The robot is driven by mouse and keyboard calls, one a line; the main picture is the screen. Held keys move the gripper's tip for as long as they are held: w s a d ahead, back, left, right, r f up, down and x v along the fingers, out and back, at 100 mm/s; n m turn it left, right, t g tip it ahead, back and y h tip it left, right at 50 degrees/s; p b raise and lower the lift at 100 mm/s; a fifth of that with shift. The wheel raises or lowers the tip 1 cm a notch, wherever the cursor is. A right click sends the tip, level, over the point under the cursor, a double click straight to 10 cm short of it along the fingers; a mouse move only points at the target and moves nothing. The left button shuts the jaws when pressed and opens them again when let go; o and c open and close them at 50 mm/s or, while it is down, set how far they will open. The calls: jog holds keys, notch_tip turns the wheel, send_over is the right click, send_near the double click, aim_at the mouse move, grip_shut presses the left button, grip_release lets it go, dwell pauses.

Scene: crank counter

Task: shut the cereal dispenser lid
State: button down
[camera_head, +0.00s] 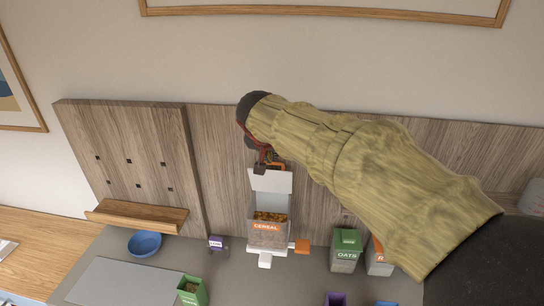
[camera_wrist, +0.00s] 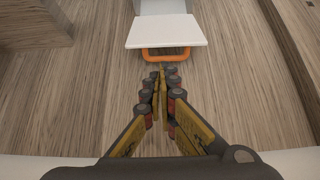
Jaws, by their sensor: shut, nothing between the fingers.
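The cereal dispenser (camera_head: 267,234) stands against the wooden back panel, with brown cereal inside and an orange "CEREAL" label. Its white lid (camera_head: 270,181) is open and stands up at the back of the box. The lid also shows in the wrist view (camera_wrist: 164,32), with an orange loop handle (camera_wrist: 165,55) on its near edge. My gripper (camera_head: 262,168) is at the lid's top edge, by the handle. In the wrist view my gripper's fingertips (camera_wrist: 160,74) are together and empty, just short of the handle. I cannot tell whether they touch it.
A green-lidded oats bin (camera_head: 346,250) and a partly hidden orange-lidded bin (camera_head: 379,257) stand to the right. A small purple container (camera_head: 217,243), a blue bowl (camera_head: 145,243) and a green container (camera_head: 192,291) are to the left. A wooden ledge (camera_head: 137,215) juts from the left panel.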

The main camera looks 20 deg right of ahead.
aim_at(275, 164)
jog(key=x, duration=0.8)
jog(key=shift+w+d+f, duration=0.1)
jog(key=shift+w+f, duration=0.1)
jog(key=shift+f, duration=0.05)
jog(key=shift+f, duration=0.1)
